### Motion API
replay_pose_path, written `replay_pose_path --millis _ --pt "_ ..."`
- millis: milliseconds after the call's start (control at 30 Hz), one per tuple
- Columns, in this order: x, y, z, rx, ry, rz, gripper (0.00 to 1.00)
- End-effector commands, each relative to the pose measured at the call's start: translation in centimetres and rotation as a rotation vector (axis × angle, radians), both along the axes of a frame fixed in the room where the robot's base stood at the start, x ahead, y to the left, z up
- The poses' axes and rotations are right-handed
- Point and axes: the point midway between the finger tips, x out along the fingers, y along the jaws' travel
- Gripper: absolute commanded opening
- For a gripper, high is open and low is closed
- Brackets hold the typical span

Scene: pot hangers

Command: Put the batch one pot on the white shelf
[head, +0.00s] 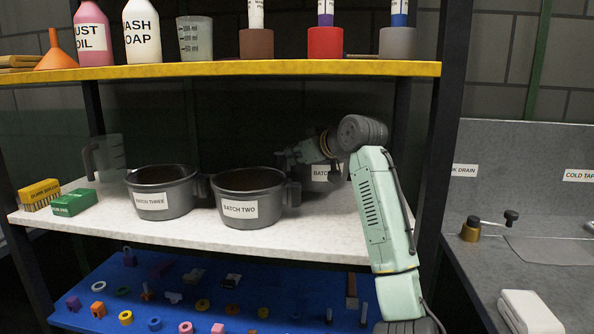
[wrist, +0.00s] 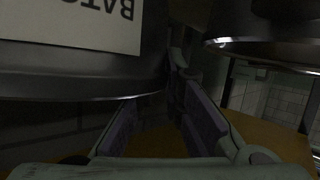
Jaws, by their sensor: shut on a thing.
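The batch one pot (head: 340,172) is a dark pot with a white label, of which only the first letters show. It is at the back right over the white shelf (head: 300,236), mostly hidden behind my arm and the batch two pot. I cannot tell whether its base touches the shelf. My gripper (head: 284,158) is beside its rim, with the fingers shut on a dark part that looks like its handle. In the wrist view, my gripper (wrist: 172,92) is below a labelled dark pot (wrist: 70,80), with the label upside down.
The batch two pot (head: 238,184) and batch three pot (head: 178,178) stand on the white shelf, with a clear jug (head: 106,158) and yellow and green boxes at left. The yellow shelf (head: 230,69) runs above. The front right of the white shelf is bare.

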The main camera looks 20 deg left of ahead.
Motion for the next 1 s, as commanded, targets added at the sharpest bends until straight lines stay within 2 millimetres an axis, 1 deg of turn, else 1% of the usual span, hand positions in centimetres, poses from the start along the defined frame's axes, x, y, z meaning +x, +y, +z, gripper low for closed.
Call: replay_pose_path --millis 200,300,567,600,800,867,1000 --pt "0.0 -0.1 -3.1 0.001 -0.002 0.000 0.00" --pt "-0.1 -0.1 -3.9 0.001 -0.003 0.001 0.00" --pt "-0.1 0.0 -4.1 0.001 -0.003 0.000 0.00" --pt "0.0 0.0 -4.4 -0.001 0.002 0.000 0.12" --pt "-0.1 0.0 -4.3 -0.001 0.002 0.000 0.25" --pt "-0.1 0.0 -4.3 -0.001 0.002 0.000 0.29" --pt "-0.1 0.0 -4.3 -0.001 0.002 0.000 0.29"
